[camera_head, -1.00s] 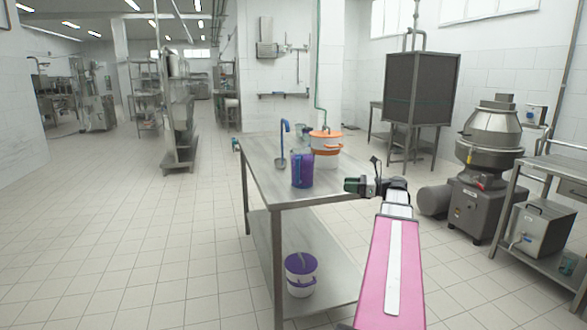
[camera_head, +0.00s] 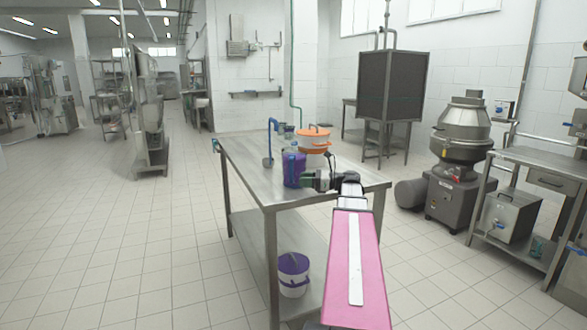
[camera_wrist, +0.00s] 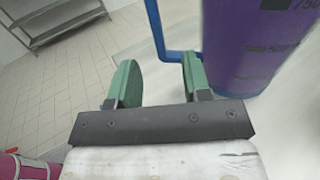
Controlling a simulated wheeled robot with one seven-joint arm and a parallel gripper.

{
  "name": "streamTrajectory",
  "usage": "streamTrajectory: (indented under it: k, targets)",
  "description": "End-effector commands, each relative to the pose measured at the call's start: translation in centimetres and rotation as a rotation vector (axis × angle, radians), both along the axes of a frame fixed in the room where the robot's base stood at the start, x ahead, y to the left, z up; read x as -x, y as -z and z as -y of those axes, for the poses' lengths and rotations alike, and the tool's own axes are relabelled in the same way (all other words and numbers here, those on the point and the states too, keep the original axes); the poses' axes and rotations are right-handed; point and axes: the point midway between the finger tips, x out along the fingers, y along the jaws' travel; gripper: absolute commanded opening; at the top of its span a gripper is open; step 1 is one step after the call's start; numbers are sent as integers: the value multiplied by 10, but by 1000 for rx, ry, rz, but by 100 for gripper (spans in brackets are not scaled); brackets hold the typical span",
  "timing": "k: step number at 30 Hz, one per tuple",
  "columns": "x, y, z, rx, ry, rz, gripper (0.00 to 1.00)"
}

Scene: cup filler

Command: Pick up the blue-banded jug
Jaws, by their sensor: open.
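A purple jug with a blue handle and blue at its base (camera_head: 292,168) stands on the steel table (camera_head: 243,160). I take it to be the blue-banded jug. In the wrist view its purple side (camera_wrist: 250,40) fills the upper right, with the handle (camera_wrist: 155,25) on its left; its top is cut off there. My gripper (camera_head: 312,180) is right beside the jug, on its right in the head view. In the wrist view my gripper (camera_wrist: 158,78) is open and empty, with the handle ahead between its green fingers. I cannot tell whether the right finger touches the jug.
An orange-and-white pot (camera_head: 314,140) stands behind the jug, and a clear container (camera_head: 289,139) is close by. A blue-handled ladle (camera_head: 270,140) is to the left. The table's left end is clear.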

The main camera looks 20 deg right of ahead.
Motion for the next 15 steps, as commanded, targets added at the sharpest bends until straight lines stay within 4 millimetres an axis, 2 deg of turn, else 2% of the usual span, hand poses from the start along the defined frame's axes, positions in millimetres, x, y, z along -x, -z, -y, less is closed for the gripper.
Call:
streamTrajectory:
  k: [5, 15]
  targets:
    - [-5, -2, -10, 0, 0, 0, 44]
    - [-25, -7, -47, 0, -1, 0, 44]
